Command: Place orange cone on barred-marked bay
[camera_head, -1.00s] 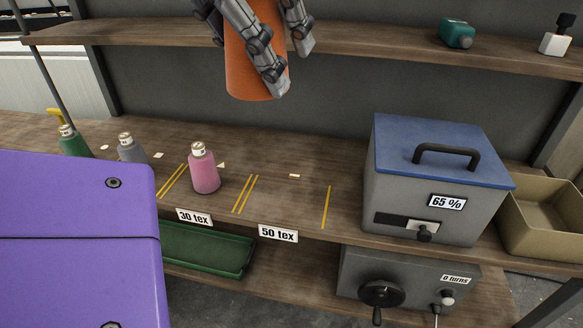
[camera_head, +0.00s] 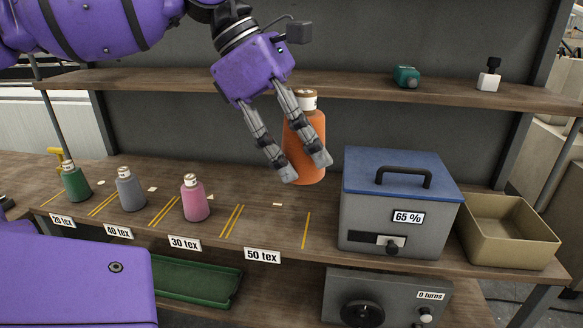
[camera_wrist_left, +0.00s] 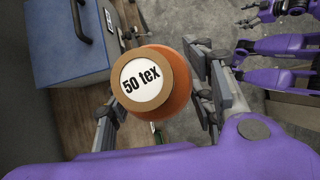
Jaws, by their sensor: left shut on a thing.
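The orange cone (camera_head: 304,146) is upright, with a pale cap on top. It hangs above the bench, in front of the upper shelf. My left gripper (camera_head: 308,170) is shut on it, with fingers on its sides. In the left wrist view the cone (camera_wrist_left: 176,92) shows its round top reading "50 tex". A bay (camera_head: 268,224) on the bench lies between yellow bars behind a "50 tex" label (camera_head: 262,256). It holds only a small pale tag. The cone is above and behind this bay. Part of what seems my right gripper (camera_wrist_left: 250,19) shows small; its jaws are unclear.
Pink (camera_head: 195,199), grey (camera_head: 130,190) and green (camera_head: 75,182) cones stand to the left, between yellow bars. A blue-lidded box (camera_head: 390,218) stands right of the bay, with a tan bin (camera_head: 510,240) beyond. The upper shelf (camera_head: 350,86) runs behind the cone.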

